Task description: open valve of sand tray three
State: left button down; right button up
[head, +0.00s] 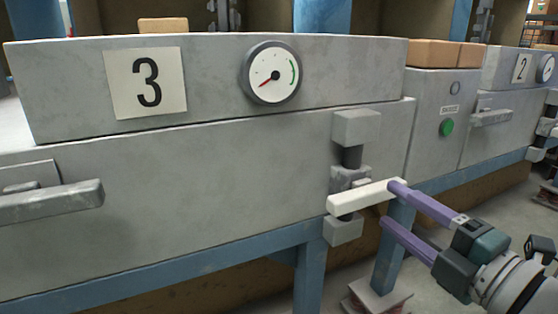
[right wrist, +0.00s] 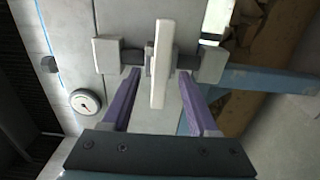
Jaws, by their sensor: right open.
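Sand tray three (head: 200,190) is a grey metal box marked by a plate with a "3" (head: 146,82). Its valve has a white bar handle (head: 356,197) on a dark vertical stem between grey blocks. The handle lies roughly level and sticks out from the tray front. My right gripper (head: 391,203) is open, with its two purple fingers reaching in from the lower right, close to the handle's right end. In the right wrist view the handle (right wrist: 161,62) lies between the spread fingertips (right wrist: 159,74), with a gap on each side. My left gripper is not in view.
A round gauge (head: 271,73) above the tray has its red needle at the lower left, away from the green arc. A grey bar handle (head: 50,200) juts out at left. A blue frame leg (head: 310,275) stands below. A panel with a green button (head: 446,127) is at right.

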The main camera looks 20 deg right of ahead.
aim_at(355, 185)
jog(key=shift+w+a+f+b, duration=0.2)
jog(key=shift+w+a+b, duration=0.15)
jog(key=shift+w, duration=0.25)
jog(key=shift+w+a+f+b, duration=0.15)
jog(key=shift+w+a+b, duration=0.15)
jog(key=shift+w, duration=0.25)
jog(key=w+b, duration=0.1)
jog(key=w, duration=0.2)
jog(key=w+b, duration=0.1)
jog(key=w, duration=0.1)
jog(key=shift+w+r, duration=0.2)
jog(key=shift+w, duration=0.45)
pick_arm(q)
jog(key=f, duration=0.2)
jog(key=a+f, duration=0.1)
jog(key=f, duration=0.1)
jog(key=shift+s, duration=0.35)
pick_arm(e)
jog(key=shift+a, duration=0.1)
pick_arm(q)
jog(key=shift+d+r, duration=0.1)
pick_arm(e)
jog(key=shift+c, duration=0.2)
jog(key=shift+c, duration=0.8)
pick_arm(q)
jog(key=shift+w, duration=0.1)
pick_arm(e)
grip_shut()
jog(key=shift+r, duration=0.1)
